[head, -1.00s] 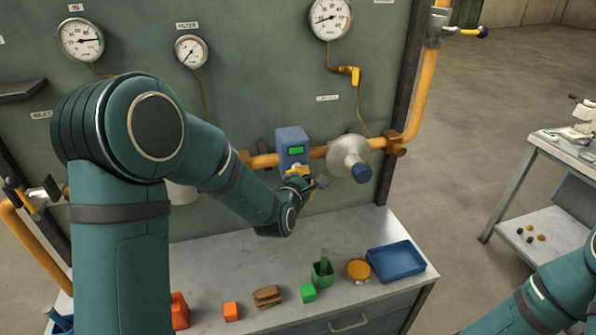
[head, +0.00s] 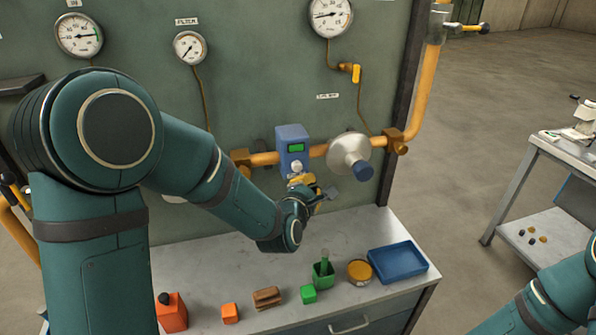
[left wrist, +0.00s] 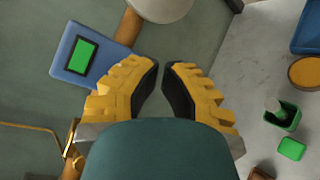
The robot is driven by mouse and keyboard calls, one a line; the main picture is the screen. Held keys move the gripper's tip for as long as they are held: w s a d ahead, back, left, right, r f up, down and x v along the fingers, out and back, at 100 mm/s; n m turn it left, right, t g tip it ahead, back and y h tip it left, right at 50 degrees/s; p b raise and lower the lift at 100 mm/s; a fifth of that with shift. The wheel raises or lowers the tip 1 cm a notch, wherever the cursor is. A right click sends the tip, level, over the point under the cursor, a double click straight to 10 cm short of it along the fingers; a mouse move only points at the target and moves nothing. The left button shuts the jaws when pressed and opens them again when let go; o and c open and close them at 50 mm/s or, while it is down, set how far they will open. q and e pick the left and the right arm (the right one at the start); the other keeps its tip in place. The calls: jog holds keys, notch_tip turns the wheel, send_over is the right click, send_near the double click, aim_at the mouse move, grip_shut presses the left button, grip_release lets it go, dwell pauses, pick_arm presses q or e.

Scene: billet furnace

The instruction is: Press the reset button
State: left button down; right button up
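A blue box (head: 292,142) with a green screen (head: 296,148) sits on the orange pipe. A pale round knob (head: 297,167) shows on its front below the screen; I cannot read whether it is the reset button. The box also shows at upper left in the left wrist view (left wrist: 62,62), where no knob is visible. My left gripper (head: 321,196) is just below and right of the box, apart from the knob. In the left wrist view its yellow fingers (left wrist: 161,66) converge, tips nearly together, with nothing between them. My right gripper is out of view.
Below is a bench (head: 222,262) with a blue tray (head: 421,263), a yellow round container (head: 360,272), a green cup (head: 322,277) and small blocks. Gauges and thin pipes line the panel.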

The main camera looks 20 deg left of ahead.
pick_arm(q)
jog(key=shift+s+d+b, duration=0.3)
jog(key=shift+s+d, duration=0.35)
jog(key=shift+s, duration=0.3)
jog(key=s+d+f+m+g+h, duration=0.1)
jog(key=s+f+m+g, duration=0.3)
jog(key=f, duration=0.5)
jog(key=s+d+f+m+g, duration=0.1)
jog(key=s+f+m+g, duration=0.1)
jog(key=f+m, duration=0.55)
jog(key=s+d+f+m+g+h, duration=0.2)
jog(key=s+f+m+g, duration=0.5)
jog(key=s+f, duration=0.8)
jog(key=s+m, duration=0.1)
jog(key=m, duration=0.2)
jog(key=shift+s+d+g, duration=0.15)
jog(key=shift+d+g, duration=0.25)
jog(key=shift+a+f, duration=0.1)
